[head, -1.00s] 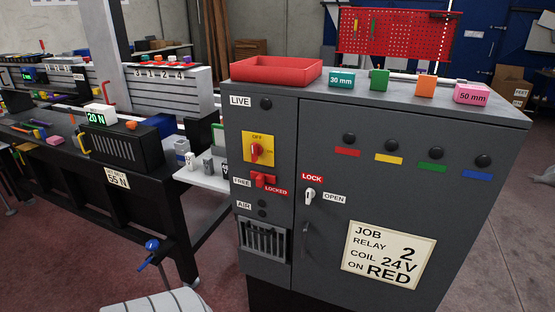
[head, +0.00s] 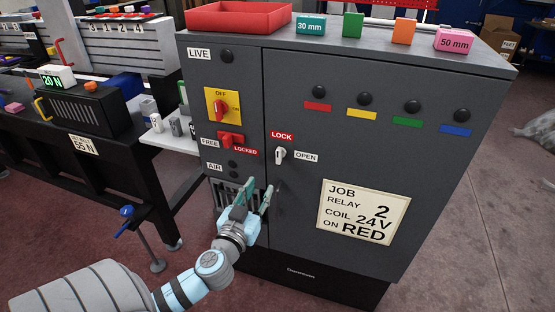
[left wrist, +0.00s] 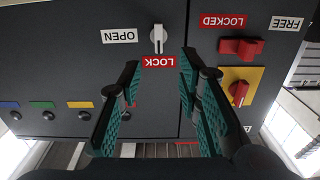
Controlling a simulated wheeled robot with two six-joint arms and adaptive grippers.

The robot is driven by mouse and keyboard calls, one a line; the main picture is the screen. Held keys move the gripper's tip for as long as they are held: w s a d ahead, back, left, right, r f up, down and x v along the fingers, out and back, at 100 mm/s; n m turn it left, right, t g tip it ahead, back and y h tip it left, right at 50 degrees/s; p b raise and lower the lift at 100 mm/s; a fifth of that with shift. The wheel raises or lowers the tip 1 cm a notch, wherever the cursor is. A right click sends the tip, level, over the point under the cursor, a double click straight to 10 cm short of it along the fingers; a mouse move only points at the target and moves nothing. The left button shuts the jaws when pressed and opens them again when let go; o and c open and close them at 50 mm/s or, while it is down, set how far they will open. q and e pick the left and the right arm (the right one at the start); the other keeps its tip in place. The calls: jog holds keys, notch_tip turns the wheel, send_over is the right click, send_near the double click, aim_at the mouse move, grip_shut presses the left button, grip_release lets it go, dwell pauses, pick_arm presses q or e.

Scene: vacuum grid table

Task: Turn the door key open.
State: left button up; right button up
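The door key (head: 280,155) is a small pale handle on the dark grey cabinet door, upright between the red LOCK label (head: 282,136) above it and the white OPEN label (head: 306,157) to its right. My left gripper (head: 256,192) is open and empty, below and a little left of the key, pointing up at the cabinet front. In the left wrist view, which is upside down, the key (left wrist: 157,38) shows beyond the gap between the two teal-padded fingers (left wrist: 158,72), apart from both. My right gripper is not in view.
The red FREE/LOCKED lever (head: 231,139) and the yellow-plated rotary switch (head: 221,106) sit left of the key. A vent grille (head: 226,194) is just left of my gripper. A red tray (head: 238,17) and coloured blocks stand on the cabinet top.

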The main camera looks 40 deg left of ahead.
aim_at(278, 156)
pick_arm(q)
jog(key=x, duration=0.9)
jog(key=p+x, duration=0.1)
jog(key=x, duration=0.4)
jog(key=shift+w+r, duration=0.2)
jog(key=shift+r, duration=0.15)
jog(key=shift+s+r, duration=0.1)
grip_shut()
